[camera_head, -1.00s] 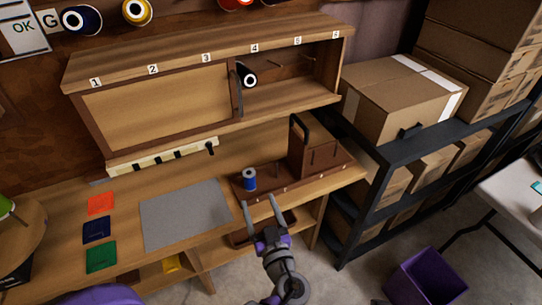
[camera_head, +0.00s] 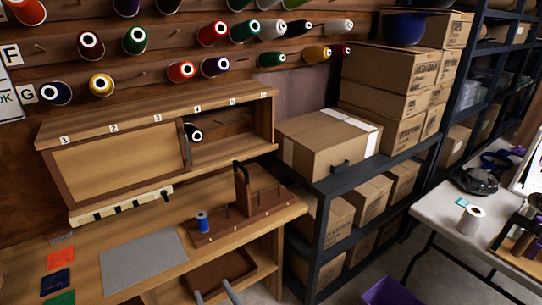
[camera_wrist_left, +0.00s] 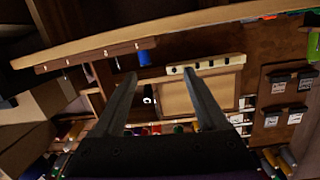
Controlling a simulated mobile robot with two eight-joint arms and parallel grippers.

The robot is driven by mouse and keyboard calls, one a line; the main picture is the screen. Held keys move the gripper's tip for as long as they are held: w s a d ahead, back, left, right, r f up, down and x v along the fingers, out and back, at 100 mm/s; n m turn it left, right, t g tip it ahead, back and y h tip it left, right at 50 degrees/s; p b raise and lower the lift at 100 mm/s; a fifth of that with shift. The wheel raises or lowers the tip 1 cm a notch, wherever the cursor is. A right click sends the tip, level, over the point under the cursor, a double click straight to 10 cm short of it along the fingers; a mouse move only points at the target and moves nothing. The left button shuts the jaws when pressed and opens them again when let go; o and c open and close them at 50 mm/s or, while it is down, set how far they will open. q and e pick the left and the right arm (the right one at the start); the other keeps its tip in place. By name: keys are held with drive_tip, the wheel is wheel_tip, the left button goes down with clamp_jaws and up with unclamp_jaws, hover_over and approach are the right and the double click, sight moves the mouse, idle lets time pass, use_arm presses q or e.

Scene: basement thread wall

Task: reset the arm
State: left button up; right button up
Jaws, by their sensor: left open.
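My left gripper (camera_head: 214,292) shows only as two finger tips at the bottom edge of the head view, in front of the workbench. Its fingers are apart with nothing between them, as the left wrist view (camera_wrist_left: 160,78) also shows. The nearest small thing is a blue spool (camera_head: 202,222), upright on a brown wooden rack (camera_head: 228,228) on the bench and apart from the fingers. The spool also shows in the wrist view (camera_wrist_left: 145,58), where the scene looks upside down. My right gripper is in neither view.
The workbench holds a grey mat (camera_head: 143,263) and a numbered cabinet (camera_head: 115,160) with a black spool (camera_head: 193,132) in its open part. Thread spools hang on the wall above. A dark shelf (camera_head: 345,185) with boxes, a purple bin (camera_head: 390,293) and a white table (camera_head: 455,215) stand right.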

use_arm(q)
drive_tip(key=s+a+f+m+g+h, duration=0.2)
drive_tip(key=s+a+f+g, duration=0.4)
drive_tip(key=s+a, duration=0.15)
drive_tip(key=s+d+m+g+h, duration=0.3)
drive_tip(key=s+h, duration=0.3)
drive_tip(key=s, duration=0.4)
wheel_tip(320, 180, up, 16)
drive_tip(key=w+p, duration=0.2)
drive_tip(key=p, duration=1.3)
drive_tip(key=shift+f+t, duration=0.25)
drive_tip(key=shift+t, duration=0.05)
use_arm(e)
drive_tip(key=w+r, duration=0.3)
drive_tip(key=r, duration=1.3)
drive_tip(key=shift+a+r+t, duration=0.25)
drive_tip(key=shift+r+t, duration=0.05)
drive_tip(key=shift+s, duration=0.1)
